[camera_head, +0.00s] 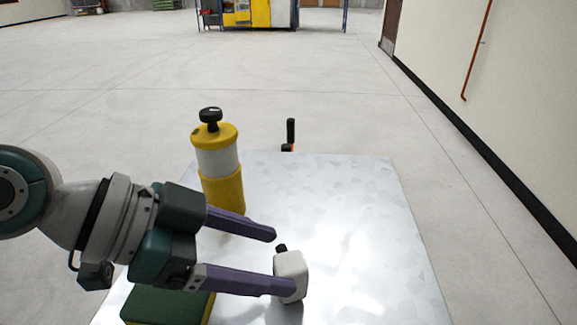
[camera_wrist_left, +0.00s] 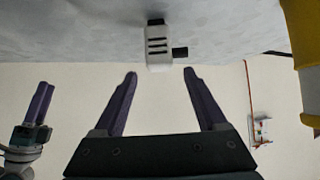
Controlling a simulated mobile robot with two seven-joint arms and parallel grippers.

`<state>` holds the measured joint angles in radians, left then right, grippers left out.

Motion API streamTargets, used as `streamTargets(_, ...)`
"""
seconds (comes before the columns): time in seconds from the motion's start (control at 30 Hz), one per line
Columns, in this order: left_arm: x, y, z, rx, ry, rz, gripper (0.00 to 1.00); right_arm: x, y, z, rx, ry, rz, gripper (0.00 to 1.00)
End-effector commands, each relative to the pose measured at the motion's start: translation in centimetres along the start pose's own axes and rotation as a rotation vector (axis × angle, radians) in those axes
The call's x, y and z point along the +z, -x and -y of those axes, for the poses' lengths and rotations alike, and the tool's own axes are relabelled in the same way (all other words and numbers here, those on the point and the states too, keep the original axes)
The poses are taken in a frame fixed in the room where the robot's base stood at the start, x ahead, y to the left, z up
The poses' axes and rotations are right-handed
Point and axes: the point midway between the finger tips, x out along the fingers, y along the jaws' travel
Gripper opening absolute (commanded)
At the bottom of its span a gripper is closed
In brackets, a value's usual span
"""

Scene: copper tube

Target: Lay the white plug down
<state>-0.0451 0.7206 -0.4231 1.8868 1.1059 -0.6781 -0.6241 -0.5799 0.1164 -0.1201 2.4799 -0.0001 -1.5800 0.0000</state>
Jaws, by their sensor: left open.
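The white plug (camera_head: 290,268) is a small white block with a short black stub, near the middle of the metal table (camera_head: 340,215). In the left wrist view, the plug (camera_wrist_left: 158,48) shows dark slots and its black stub points right. It seems to rest on the table top. My left gripper (camera_head: 282,260) is open. Its purple fingers (camera_wrist_left: 160,75) point at the plug, which lies just beyond the tips, not clasped. In the head view one finger overlaps the plug. My right gripper (camera_wrist_left: 42,103) shows small at the left of the wrist view; its finger gap is unclear.
A yellow and white cylinder (camera_head: 218,165) with a black knob stands at the table's back left. A green pad (camera_head: 165,305) lies at the front left, partly under my arm. A black handle (camera_head: 291,132) rises behind the back edge. The table's right side is clear.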

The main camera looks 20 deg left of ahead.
Motion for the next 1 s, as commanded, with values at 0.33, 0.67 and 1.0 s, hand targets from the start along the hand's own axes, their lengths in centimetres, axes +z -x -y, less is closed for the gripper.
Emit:
streamTargets(0.33, 0.2, 6.9, 0.0, 0.001, 0.0, 0.006, 0.74, -0.3, 1.1, 0.0, -0.001, 0.0, 0.0, 0.5)
streamTargets(0.67, 1.0, 6.8, -3.5, 0.043, 0.018, 0.053, 0.74, -0.3, 1.1, -0.1, 0.002, 0.003, 0.001, 0.5)
streamTargets(1.0, 6.4, 7.6, -7.5, -0.261, 0.367, 0.445, 0.74, -0.3, 1.1, -0.3, 0.007, 0.008, 0.002, 0.5)
